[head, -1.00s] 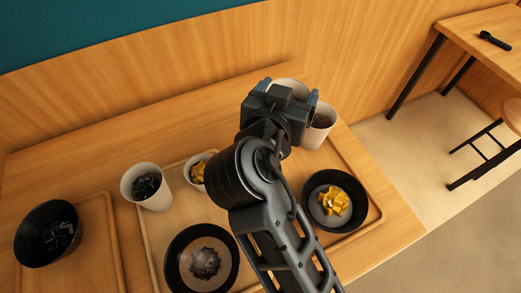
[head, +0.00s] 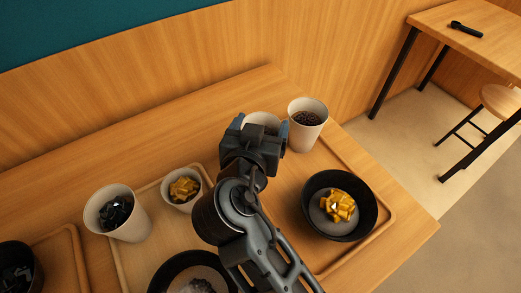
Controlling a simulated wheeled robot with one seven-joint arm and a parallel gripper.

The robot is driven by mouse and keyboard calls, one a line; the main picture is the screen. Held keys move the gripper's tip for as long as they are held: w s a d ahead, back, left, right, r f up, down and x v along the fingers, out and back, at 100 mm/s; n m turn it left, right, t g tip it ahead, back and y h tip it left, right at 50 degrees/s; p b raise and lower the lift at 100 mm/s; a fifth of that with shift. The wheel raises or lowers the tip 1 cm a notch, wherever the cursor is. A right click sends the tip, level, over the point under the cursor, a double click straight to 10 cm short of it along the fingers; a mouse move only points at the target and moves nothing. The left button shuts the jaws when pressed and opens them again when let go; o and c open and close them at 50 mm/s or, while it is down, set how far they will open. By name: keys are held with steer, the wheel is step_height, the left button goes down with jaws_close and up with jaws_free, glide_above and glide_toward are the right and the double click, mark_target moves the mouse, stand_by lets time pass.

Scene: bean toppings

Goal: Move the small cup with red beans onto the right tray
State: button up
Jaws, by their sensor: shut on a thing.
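My gripper (head: 261,128) is in the upper middle of the head view, shut on a pale small cup (head: 262,118). Only the cup's upper part shows between the fingers; the gripper hides the rest, and I cannot make out its contents clearly. The right tray (head: 388,224) is a wooden tray at the right end of the table. The held cup appears near this tray's far left part; I cannot tell whether it touches the tray.
A tall cup with dark contents (head: 307,126) stands close right of my gripper. A black bowl with yellow pieces (head: 340,206) is on the right tray. Left are a small cup with yellow pieces (head: 181,188), a tall cup with black pieces (head: 117,213) and black bowls.

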steer(key=shift+f, duration=2.9)
steer(key=shift+f+b, duration=0.2)
steer(key=shift+b, duration=0.15)
steer(key=o, duration=1)
steer(key=shift+r, duration=0.1)
steer(key=shift+r, duration=0.1)
steer(key=v, duration=0.7)
steer(key=shift+s+r, duration=0.1)
steer(key=shift+s, duration=0.15)
